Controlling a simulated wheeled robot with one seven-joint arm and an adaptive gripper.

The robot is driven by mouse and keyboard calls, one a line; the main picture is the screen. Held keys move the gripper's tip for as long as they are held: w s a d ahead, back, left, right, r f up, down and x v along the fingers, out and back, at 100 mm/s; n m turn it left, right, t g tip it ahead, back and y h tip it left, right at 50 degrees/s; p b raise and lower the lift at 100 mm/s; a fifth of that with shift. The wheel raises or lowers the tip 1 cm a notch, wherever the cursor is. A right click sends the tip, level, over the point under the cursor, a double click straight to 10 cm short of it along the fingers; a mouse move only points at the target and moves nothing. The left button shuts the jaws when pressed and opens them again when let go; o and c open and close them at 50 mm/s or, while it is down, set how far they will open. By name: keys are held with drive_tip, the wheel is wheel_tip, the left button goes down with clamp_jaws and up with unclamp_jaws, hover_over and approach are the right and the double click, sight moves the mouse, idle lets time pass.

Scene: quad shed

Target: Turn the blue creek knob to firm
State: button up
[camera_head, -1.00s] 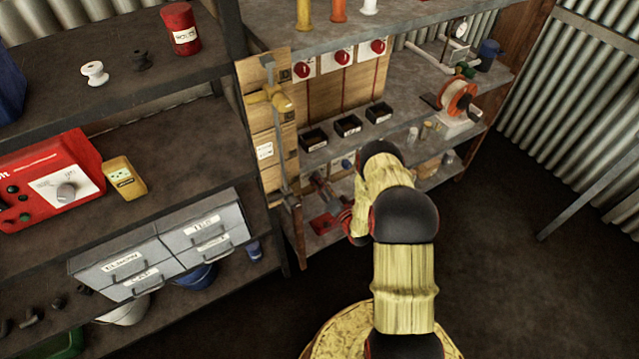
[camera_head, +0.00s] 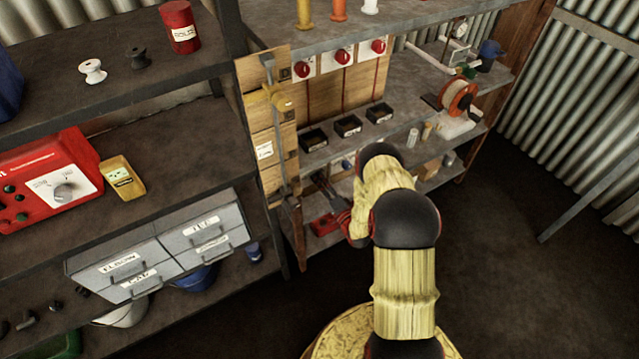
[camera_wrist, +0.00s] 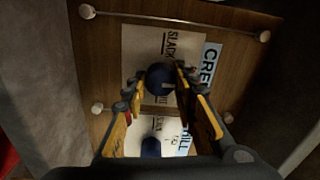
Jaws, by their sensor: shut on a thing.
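The blue creek knob (camera_wrist: 161,77) sits on a wooden panel (camera_wrist: 125,32) in the wrist view, beside a blue label (camera_wrist: 208,66) reading "CRE…". A "SLACK" mark (camera_wrist: 172,44) shows above it in the picture, on a pale plate. A small light mark shows on the knob's lower right side. My gripper (camera_wrist: 159,82) has its two yellow and black fingers closed on either side of the knob. The word on the plate below the knob is partly hidden. In the head view my arm hides the gripper and most of this area.
A second dark blue knob (camera_wrist: 151,146) with a "HILL" label (camera_wrist: 185,142) lies close below, between the finger bases.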

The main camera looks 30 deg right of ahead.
idle(0.3)
drive_tip(key=o, duration=1.1)
drive_tip(key=shift+c, duration=0.2)
drive_tip(key=shift+o, duration=0.4)
drive_tip(key=s, duration=1.2)
drive_tip(key=shift+d+f, duration=0.2)
drive_tip(key=shift+d, duration=0.05)
